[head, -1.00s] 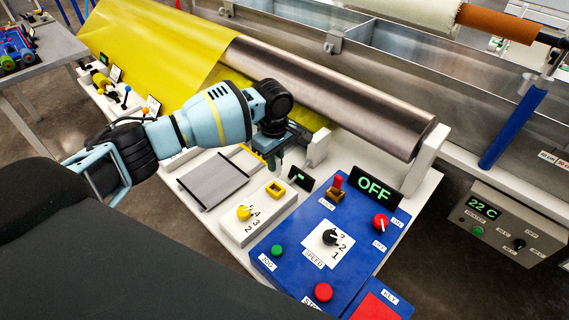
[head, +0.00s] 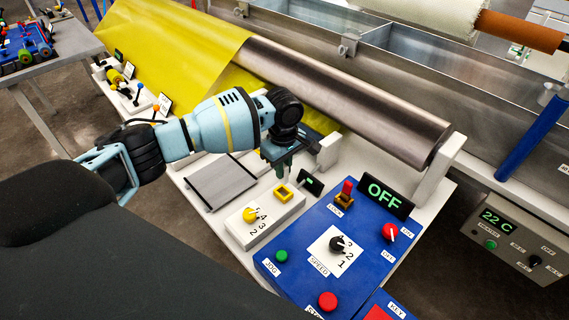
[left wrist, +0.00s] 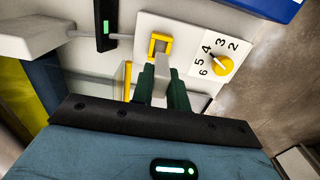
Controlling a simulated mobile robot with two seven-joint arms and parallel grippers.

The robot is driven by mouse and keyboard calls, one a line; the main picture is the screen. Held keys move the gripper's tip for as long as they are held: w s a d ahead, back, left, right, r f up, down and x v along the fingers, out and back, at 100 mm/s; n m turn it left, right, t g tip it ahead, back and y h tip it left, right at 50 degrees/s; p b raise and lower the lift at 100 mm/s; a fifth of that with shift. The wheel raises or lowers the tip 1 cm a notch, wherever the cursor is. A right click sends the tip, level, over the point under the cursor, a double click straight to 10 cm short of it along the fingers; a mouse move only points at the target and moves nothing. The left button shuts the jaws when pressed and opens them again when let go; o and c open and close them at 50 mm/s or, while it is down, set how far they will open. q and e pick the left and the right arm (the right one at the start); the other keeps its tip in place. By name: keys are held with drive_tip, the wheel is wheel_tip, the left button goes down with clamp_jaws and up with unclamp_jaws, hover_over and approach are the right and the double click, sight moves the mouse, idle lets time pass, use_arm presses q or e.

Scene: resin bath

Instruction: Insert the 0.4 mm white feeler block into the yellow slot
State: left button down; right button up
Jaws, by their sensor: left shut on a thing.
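My left gripper (head: 285,171) is shut on the white feeler block (left wrist: 163,67), which shows between its dark green fingers in the left wrist view. The block's far end points at the yellow slot (left wrist: 160,46), a square yellow frame on a white box, and overlaps its near edge in that view. I cannot tell whether the tip is inside. In the head view the yellow slot (head: 284,193) lies just below the fingertips in the picture, and the block is mostly hidden by the gripper. My right gripper is not in view.
Beside the slot are a yellow dial (head: 249,215) and a small black display (head: 311,182). A blue control panel (head: 300,249) with an OFF sign (head: 386,195) stands to the right. A grey plate (head: 222,183) lies left, and a large metal roller (head: 345,98) runs behind.

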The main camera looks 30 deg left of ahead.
sight(284, 183)
use_arm(q)
drive_tip(key=shift+f+b, duration=1.1)
drive_tip(key=shift+f, duration=2.2)
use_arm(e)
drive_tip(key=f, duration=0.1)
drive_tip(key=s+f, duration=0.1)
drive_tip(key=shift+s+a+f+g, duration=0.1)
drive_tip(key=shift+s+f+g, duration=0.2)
use_arm(q)
drive_tip(key=c, duration=1.3)
unclamp_jaws()
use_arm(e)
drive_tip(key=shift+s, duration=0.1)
